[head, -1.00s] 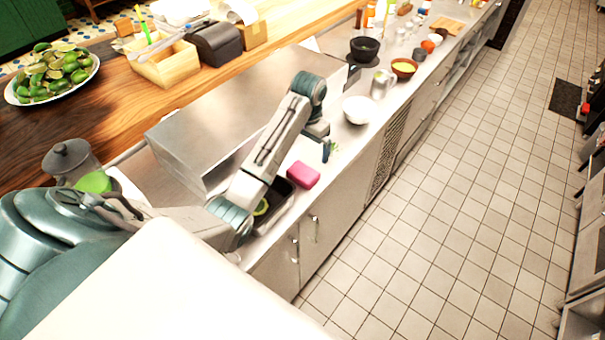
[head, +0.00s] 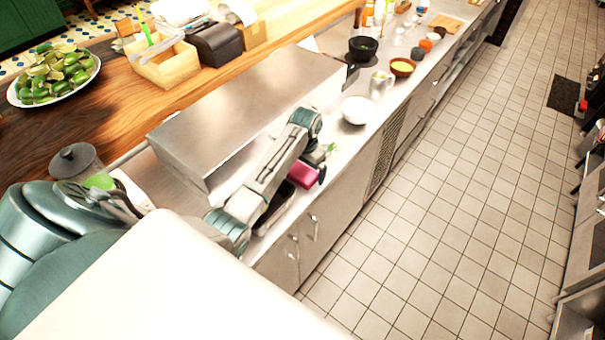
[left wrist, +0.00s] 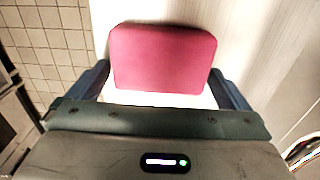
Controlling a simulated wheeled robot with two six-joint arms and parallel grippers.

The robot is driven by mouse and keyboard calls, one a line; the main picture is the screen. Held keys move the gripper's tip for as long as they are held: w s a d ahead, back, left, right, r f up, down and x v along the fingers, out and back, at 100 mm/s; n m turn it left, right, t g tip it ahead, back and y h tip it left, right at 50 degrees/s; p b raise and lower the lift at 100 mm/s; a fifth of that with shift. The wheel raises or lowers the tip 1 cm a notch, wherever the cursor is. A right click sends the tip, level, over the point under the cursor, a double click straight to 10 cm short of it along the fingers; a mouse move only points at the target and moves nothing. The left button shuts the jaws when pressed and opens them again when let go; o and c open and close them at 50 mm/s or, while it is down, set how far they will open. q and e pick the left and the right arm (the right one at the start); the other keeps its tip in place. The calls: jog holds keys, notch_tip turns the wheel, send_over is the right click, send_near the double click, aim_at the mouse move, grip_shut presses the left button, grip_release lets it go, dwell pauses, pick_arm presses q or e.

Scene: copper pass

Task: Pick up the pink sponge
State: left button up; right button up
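The pink sponge (head: 303,174) lies on the steel counter near its front edge, beside a small dark tray. My left gripper (head: 321,169) is low at the sponge and partly hidden by its own arm. In the left wrist view the sponge (left wrist: 162,58) fills the space between the two fingertips, which are wide apart, one on each side. I cannot tell whether the fingers touch it. A strip of pale counter shows between sponge and palm. My right gripper is not in view.
A large steel box (head: 250,110) stands behind my left arm. A white bowl (head: 360,110), a metal pitcher (head: 381,84) and a dark bowl (head: 363,47) stand farther along the counter.

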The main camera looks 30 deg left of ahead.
aim_at(306, 168)
pick_arm(q)
jog(key=c, duration=0.8)
jog(key=shift+r, duration=0.1)
notch_tip(306, 168, up, 6)
jog(key=b, duration=0.2)
jog(key=shift+r+b, duration=0.1)
jog(key=shift+b, duration=0.3)
jog(key=shift+r+p, duration=0.5)
jog(key=shift+r, duration=1.4)
